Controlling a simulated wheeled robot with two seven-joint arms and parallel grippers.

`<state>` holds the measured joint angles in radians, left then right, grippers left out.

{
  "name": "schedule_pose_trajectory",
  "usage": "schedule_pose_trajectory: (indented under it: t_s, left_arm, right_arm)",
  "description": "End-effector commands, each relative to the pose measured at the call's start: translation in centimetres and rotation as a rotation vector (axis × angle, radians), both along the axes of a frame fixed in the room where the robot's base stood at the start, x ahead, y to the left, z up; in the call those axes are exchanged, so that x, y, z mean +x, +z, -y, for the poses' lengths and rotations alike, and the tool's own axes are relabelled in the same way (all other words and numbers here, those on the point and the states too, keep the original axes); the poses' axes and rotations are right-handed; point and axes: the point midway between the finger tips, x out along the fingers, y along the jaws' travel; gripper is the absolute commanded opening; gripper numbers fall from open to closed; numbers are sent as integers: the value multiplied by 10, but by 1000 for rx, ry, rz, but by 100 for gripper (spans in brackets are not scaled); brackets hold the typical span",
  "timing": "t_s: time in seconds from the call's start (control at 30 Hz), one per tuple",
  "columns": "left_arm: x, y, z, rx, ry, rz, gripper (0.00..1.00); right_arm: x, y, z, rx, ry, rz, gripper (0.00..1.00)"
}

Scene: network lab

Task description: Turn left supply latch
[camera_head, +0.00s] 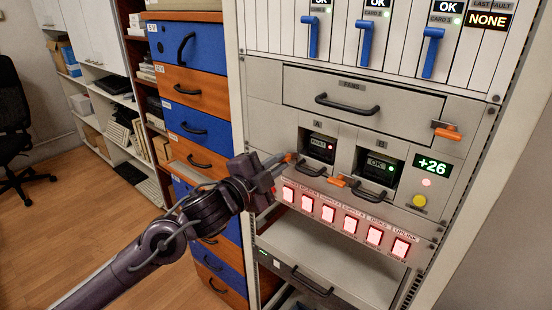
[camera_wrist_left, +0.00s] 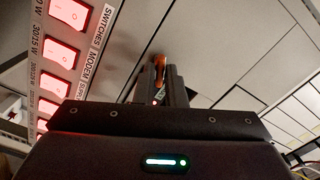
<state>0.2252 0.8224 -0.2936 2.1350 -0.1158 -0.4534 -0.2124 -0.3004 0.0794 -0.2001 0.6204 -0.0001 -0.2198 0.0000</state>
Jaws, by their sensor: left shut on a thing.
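The supply bay A (camera_head: 318,147) has a small dark display with a red light and a black handle under it. Its orange left supply latch (camera_head: 290,157) sits at the bay's lower left and is mostly hidden by my fingers. My left gripper (camera_head: 279,163) is shut on this latch. In the left wrist view the latch's orange tip (camera_wrist_left: 160,62) shows between the fingertips (camera_wrist_left: 160,82). Bay B (camera_head: 377,167) shows a green OK display, with its own orange latch (camera_head: 337,181) at its lower left. My right gripper is in neither view.
A row of lit red switches (camera_head: 328,213) runs just below the bays. Above is the fan drawer (camera_head: 372,98) with a black handle and an orange latch (camera_head: 447,131) at its right. A +26 display (camera_head: 432,166) and yellow button (camera_head: 419,201) are at right. Blue and orange drawers (camera_head: 190,85) stand left.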

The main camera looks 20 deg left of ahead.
Motion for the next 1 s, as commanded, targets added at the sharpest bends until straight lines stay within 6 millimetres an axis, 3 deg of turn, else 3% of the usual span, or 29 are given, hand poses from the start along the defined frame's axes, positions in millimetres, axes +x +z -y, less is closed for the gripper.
schedule_pose_trajectory:
  t_s: [1.0]
  left_arm:
    - [0,2,0,-872,2,-321,0]
  right_arm:
    - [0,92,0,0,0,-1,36]
